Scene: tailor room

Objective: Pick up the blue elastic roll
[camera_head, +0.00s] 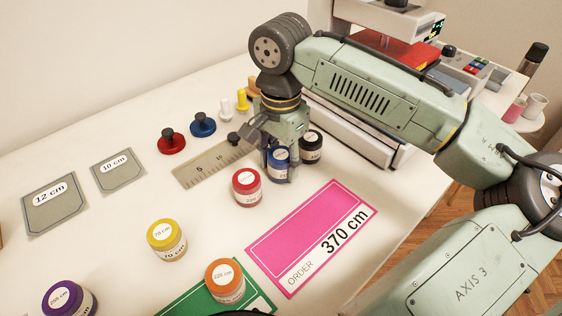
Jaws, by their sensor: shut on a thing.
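The blue elastic roll (279,158) stands near the middle of the white table, with a pale label on top. My gripper (280,165) reaches down from above and is shut on the blue roll, with its fingers on either side of it. The fingers hide part of the roll. I cannot tell whether the roll still touches the table. A black roll (311,148) is close on its right, and a red roll (247,188) is in front to the left.
A pink order card (295,225) reading 370 cm lies in front. Yellow (167,240), orange (225,281) and purple (69,299) rolls stand nearer.

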